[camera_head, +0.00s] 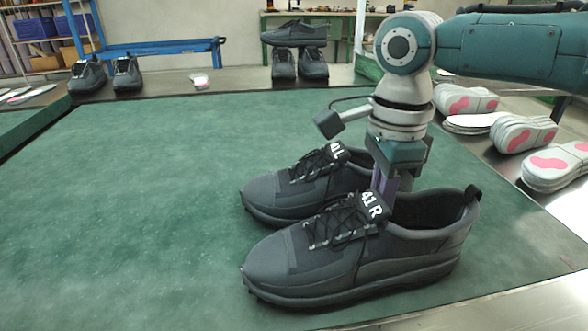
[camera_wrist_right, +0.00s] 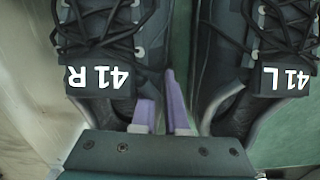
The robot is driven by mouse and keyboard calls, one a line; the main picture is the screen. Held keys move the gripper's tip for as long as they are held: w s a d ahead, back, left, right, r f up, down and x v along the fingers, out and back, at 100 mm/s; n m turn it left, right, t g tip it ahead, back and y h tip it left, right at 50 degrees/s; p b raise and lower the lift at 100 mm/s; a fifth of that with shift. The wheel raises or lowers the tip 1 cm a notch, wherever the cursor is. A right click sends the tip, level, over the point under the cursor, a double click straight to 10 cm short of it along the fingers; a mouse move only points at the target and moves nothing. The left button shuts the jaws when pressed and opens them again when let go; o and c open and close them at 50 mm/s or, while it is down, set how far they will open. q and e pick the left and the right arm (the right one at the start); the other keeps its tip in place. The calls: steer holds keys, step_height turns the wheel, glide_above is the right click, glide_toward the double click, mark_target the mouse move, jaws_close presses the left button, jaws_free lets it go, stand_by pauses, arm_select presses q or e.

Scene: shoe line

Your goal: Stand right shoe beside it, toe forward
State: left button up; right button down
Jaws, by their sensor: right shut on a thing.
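The right shoe (camera_head: 350,268), dark grey with black laces and a tongue marked 41 R, is upright on the green mat (camera_head: 130,190), toe to the left in the head view. The left shoe (camera_head: 285,192), marked 41 L, is just behind it, toe pointing the same way, partly hidden. My left gripper is out of view.
Several insoles with pink patches (camera_head: 525,133) lie at the right. More dark shoes (camera_head: 298,64) stand at the back, with another pair (camera_head: 105,74) at the back left. The mat's left half is clear. The bench's metal edge (camera_head: 500,305) runs along the front.

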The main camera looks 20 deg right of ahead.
steer(key=shift+f, duration=0.15)
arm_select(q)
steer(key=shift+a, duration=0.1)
arm_select(e)
steer(key=c, duration=1.4)
jaws_free()
steer(key=shift+f, duration=0.15)
steer(key=o, duration=0.5)
steer(key=shift+c, duration=0.2)
arm_select(q)
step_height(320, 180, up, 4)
steer(key=p, duration=0.3)
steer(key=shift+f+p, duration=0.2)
steer(key=shift+p, duration=0.15)
arm_select(e)
step_height(320, 180, up, 12)
steer(key=shift+f, duration=0.2)
steer(key=shift+r, duration=0.4)
